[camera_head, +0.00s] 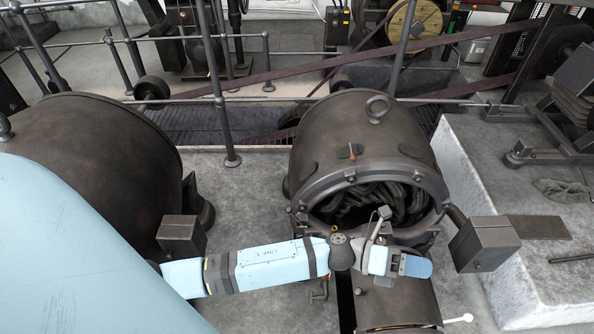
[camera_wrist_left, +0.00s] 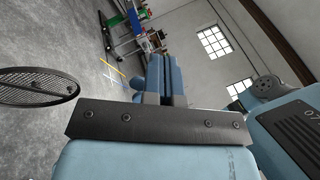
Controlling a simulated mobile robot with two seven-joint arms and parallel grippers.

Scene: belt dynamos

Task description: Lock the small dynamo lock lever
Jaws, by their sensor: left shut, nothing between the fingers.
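The small dynamo (camera_head: 362,125) stands in the middle of the head view, its round front end open and dark coils showing inside. A curved cover (camera_head: 398,302) lies below the opening. A small orange-tipped lever (camera_head: 352,152) is on top near the front rim; I cannot tell whether it is the lock lever. A thin rod with a white knob (camera_head: 460,319) sticks out right of the cover. My left gripper (camera_head: 418,266) is in front of the opening's lower edge, above the cover, shut and empty. Its blue fingers (camera_wrist_left: 160,80) are together in the left wrist view. My right gripper is out of view.
A larger dark dynamo (camera_head: 95,155) stands at left. Box-shaped weights (camera_head: 480,244) and (camera_head: 181,236) flank the small dynamo. A pale raised block (camera_head: 500,200) is at right. Railings (camera_head: 215,80) and belts run behind.

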